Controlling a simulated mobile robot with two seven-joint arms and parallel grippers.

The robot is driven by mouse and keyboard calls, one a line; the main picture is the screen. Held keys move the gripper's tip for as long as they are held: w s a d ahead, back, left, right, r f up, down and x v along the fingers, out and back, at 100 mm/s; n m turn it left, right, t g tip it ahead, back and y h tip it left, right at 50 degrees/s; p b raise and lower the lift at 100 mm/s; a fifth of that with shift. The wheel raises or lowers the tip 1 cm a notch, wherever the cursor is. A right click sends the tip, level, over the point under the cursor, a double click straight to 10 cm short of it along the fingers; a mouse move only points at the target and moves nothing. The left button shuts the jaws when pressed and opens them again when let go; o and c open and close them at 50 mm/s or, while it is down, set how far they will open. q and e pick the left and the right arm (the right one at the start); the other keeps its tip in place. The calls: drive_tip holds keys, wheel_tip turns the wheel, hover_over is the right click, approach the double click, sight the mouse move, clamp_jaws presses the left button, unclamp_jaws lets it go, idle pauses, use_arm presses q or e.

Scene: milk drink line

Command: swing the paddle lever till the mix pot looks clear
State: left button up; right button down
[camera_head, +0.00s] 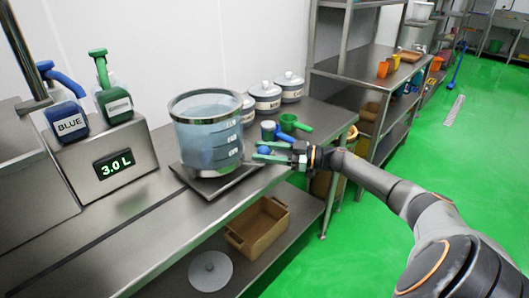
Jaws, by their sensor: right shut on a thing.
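The mix pot (207,136) is a see-through vessel with white level marks, standing on a dark square base on the steel counter. Its contents look pale blue-grey and fairly even; finer detail inside is too small to tell. The rest of the lever and the paddle cannot be made out. My left gripper is not in view.
A steel box with a "3.0 L" display (114,163) carries a blue bottle (67,121) and a green bottle (115,103). A brown crate (262,228) sits on the lower shelf.

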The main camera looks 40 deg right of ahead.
drive_tip(key=shift+w+d, duration=0.1)
drive_tip(key=shift+d, duration=0.1)
drive_tip(key=shift+c, duration=1.9)
unclamp_jaws()
drive_tip(key=shift+a, duration=0.1)
drive_tip(key=v, duration=1.2)
drive_tip(key=shift+s+p, duration=0.25)
drive_tip(key=shift+p, duration=0.1)
